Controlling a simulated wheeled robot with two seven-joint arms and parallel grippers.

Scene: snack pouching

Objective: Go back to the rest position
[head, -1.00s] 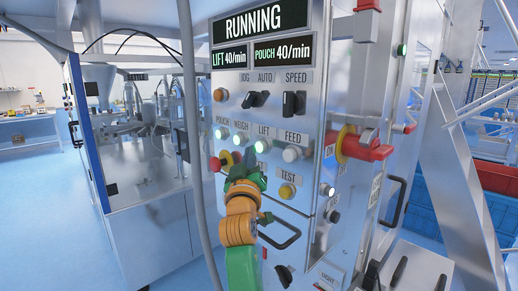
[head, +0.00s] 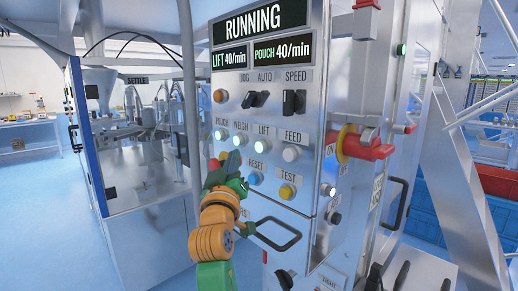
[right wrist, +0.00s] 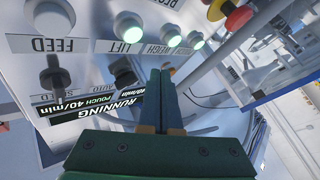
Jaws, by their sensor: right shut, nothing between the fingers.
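My right gripper (head: 232,163) is shut and empty in front of the lower left of the control panel (head: 232,115). Its green and orange arm comes up from the bottom of the head view. The right wrist view shows its two dark fingers (right wrist: 166,98) together, pointing at the panel. The gripper partly covers a red button (head: 214,164) at the panel's left edge. The blue RESET button (head: 254,178) shows just right of the fingers. I cannot tell the exact gap to the panel. My left gripper is not in view.
The display (head: 265,22) reads RUNNING. A handle (head: 276,234) sticks out below the buttons, close right of my arm. A red and yellow rotary switch (head: 362,146) juts out at the right. Floor (head: 40,215) is clear at the left.

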